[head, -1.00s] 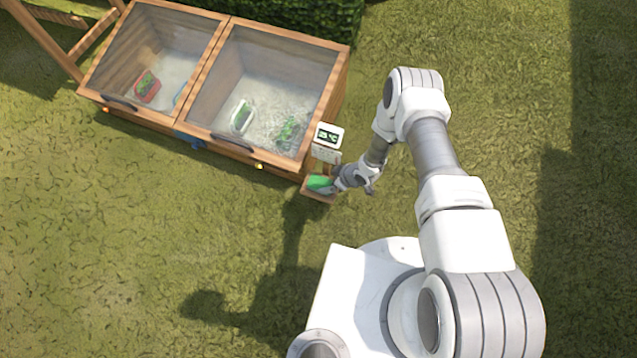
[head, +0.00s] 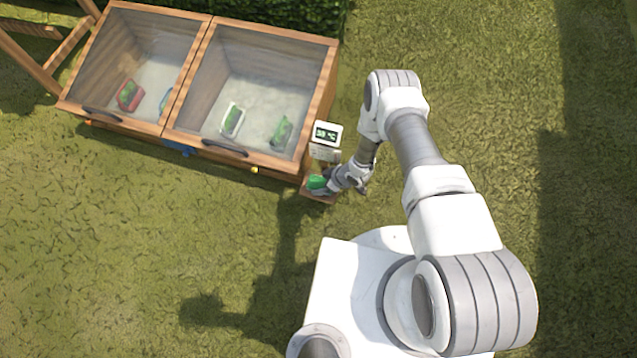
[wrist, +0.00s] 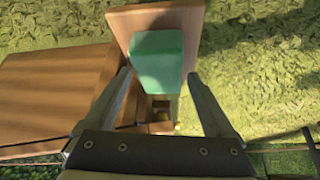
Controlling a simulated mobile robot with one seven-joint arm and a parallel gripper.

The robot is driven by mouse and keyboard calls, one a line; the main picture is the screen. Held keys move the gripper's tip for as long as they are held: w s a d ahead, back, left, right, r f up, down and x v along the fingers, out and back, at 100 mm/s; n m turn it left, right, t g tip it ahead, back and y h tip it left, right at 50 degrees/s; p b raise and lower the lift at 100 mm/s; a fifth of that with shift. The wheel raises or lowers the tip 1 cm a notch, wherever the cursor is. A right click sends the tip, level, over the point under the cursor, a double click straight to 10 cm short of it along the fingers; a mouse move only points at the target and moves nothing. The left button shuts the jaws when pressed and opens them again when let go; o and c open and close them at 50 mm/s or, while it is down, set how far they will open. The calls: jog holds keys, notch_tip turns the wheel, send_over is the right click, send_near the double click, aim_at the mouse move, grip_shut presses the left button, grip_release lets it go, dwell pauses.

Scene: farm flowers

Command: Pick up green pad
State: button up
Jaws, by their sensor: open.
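The green pad (head: 316,182) rests on a small wooden shelf (head: 322,200) at the right front corner of the wooden box. In the wrist view the pad (wrist: 158,58) is a light green block on the brown shelf (wrist: 128,18). My gripper (wrist: 160,78) is open, with one finger on each side of the pad's near end. In the head view my gripper (head: 328,187) is at the pad's right side and partly hides the shelf.
A white temperature display (head: 326,134) stands close above the shelf. A hedge (head: 265,12) lies behind; grass in front is open.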

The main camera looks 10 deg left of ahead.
jog(key=shift+c, duration=0.2)
jog(key=c, duration=1)
jog(key=shift+c, duration=0.2)
jog(key=shift+s+r, duration=0.1)
jog(key=shift+r, duration=0.15)
